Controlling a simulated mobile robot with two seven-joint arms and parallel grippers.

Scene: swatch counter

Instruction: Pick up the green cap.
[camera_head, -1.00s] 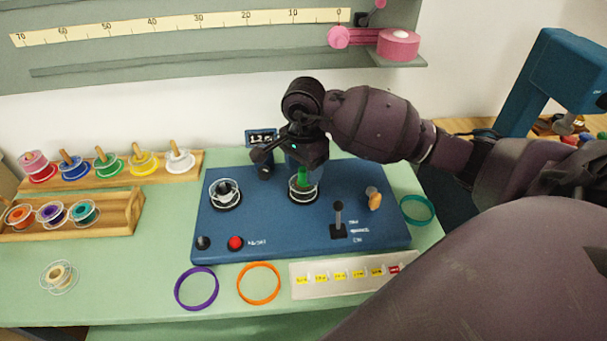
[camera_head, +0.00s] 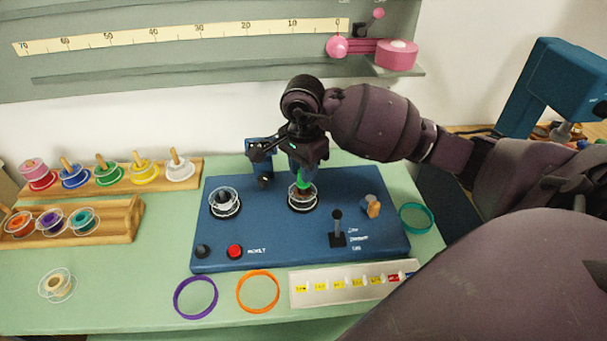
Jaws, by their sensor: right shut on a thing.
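The green cap (camera_head: 304,185) is at the right-hand spindle (camera_head: 302,198) of the blue machine panel (camera_head: 275,235). Only a small part of the cap shows below my right gripper (camera_head: 303,174). My right gripper comes down from above, and its fingers are shut on the cap. The cap is at the spindle's top; I cannot tell whether it still touches it. My left gripper is not in view.
A second spindle (camera_head: 225,200) stands to the left, and a black lever (camera_head: 337,230) and orange knob (camera_head: 373,206) to the right. Wooden racks with coloured spools (camera_head: 108,174) stand at left. Purple (camera_head: 195,297), orange (camera_head: 258,291) and teal (camera_head: 416,217) rings lie around the panel.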

